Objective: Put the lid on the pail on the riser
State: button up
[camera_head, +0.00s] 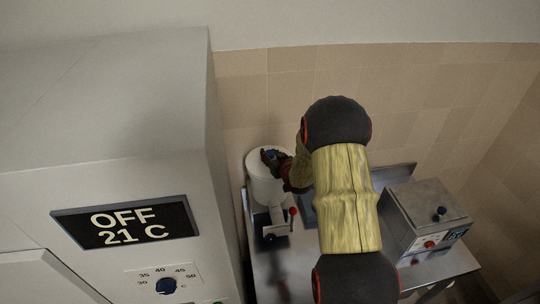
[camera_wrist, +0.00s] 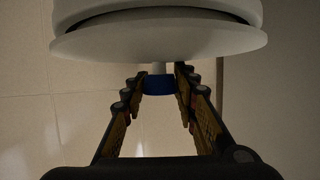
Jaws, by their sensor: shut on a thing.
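The white pail (camera_head: 266,188) stands at the back left of the metal table in the head view. The white lid (camera_wrist: 160,46) shows in the wrist view as a broad disc with a short stem and blue knob (camera_wrist: 158,86). My gripper (camera_wrist: 160,76) is shut on that knob, one finger on each side. In the head view my gripper (camera_head: 273,157) is over the pail's top and partly hides it. In the wrist view a dark gap shows between the lid and the white pail body; I cannot tell whether they touch elsewhere. The riser cannot be made out clearly.
A large grey cabinet (camera_head: 110,130) with an "OFF 21 C" display stands close on the left. A red-knobbed lever (camera_head: 292,211) is in front of the pail. A metal box (camera_head: 428,215) with knobs stands at the table's right. A tiled wall (camera_head: 420,90) is behind.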

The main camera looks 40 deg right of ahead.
jog(key=shift+f+b, duration=0.3)
jog(key=shift+b, duration=0.25)
dwell(0.6)
dwell(0.4)
jog(key=o, duration=1.2)
jog(key=shift+o, duration=0.4)
jog(key=o, duration=0.4)
jog(key=shift+o, duration=0.4)
jog(key=shift+r+p, duration=1.55)
jog(key=shift+r, duration=2)
